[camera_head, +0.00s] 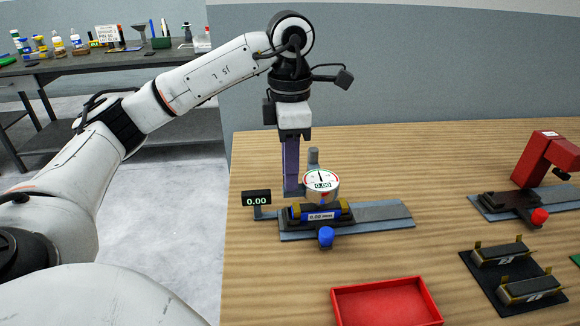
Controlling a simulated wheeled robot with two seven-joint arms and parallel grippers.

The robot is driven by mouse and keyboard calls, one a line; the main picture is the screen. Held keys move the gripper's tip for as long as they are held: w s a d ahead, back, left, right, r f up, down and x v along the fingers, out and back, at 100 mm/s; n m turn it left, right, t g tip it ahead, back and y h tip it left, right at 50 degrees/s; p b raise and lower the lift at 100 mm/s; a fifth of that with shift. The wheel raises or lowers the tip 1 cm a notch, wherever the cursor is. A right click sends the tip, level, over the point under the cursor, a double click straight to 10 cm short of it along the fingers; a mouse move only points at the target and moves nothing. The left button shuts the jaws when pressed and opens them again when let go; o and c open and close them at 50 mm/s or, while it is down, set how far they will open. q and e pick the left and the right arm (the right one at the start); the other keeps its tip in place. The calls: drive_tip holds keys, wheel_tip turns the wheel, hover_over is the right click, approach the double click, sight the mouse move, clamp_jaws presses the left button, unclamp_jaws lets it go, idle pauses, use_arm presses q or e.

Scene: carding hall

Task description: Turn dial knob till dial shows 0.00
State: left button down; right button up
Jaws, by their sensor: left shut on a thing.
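The dial gauge (321,182) has a round white face with a red and green rim and a dark needle pointing up. Its face reads 0.00. The small black display (256,198) to its left also reads 0.00 in green. My left gripper (292,190) points straight down at the left side of the dial, its purple fingers shut on the dial knob, which the fingers hide. The dial stands over a dark part with yellow ends and a label (320,216) that seems to read 0.00 mm. My right gripper is not in view.
The gauge base (385,213) is a grey plate with a blue knob (326,236) in front. A red empty tray (386,302) lies nearer. A black mat (481,291) with two dark parts and a red fixture (541,160) are to the right. A cluttered bench stands far left.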

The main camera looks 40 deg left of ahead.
use_arm(q)
drive_tip(key=c, duration=1.5)
unclamp_jaws()
drive_tip(key=shift+c, duration=0.2)
wheel_tip(320, 180, up, 10)
drive_tip(key=p, duration=0.4)
drive_tip(key=shift+r, duration=0.15)
